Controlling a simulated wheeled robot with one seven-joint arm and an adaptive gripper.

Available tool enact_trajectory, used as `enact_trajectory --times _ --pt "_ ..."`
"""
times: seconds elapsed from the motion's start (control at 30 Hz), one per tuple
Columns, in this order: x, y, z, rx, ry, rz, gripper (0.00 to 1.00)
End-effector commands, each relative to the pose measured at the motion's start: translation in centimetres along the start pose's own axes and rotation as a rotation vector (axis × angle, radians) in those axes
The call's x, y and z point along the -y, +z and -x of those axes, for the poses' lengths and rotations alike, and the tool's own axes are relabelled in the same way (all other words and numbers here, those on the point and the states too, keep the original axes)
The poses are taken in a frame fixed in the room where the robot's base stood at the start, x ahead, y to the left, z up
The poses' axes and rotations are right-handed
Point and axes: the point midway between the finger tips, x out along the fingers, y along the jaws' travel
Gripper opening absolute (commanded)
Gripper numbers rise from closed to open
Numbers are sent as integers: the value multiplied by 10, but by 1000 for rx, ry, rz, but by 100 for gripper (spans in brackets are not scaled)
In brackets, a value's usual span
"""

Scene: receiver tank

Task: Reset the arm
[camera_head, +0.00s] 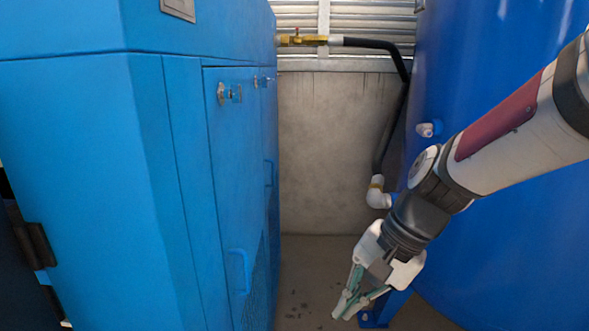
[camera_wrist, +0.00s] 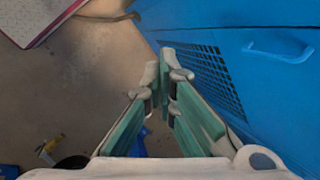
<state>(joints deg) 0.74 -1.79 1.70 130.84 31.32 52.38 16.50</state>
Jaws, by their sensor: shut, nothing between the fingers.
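My arm (camera_head: 520,130) reaches in from the right in the head view, in front of the blue tank (camera_head: 510,240). It slants down and to the left. My gripper (camera_head: 345,308) hangs low between the blue cabinet (camera_head: 110,190) and the tank, pointing at the floor. In the wrist view my gripper (camera_wrist: 160,78) shows its green-padded fingers with the tips together and nothing between them. It is apart from the cabinet, whose vent grille and handle (camera_wrist: 278,48) show to the right.
A brass valve (camera_head: 303,40) with a black hose (camera_head: 395,62) runs along the back wall to a white elbow (camera_head: 377,193) by the tank. Bare floor (camera_wrist: 70,85) lies left of the fingers.

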Motion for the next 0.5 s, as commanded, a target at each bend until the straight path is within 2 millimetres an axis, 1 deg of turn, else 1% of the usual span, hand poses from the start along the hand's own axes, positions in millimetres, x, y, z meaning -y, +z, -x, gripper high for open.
enact_trajectory --times 0.03,0.2,0.4,0.5 --pt "-8 13 21 -38 11 63 0" --pt "-41 44 69 -159 80 269 0" --pt "-85 77 117 -301 184 487 0" --pt "-104 89 134 -361 234 571 0"
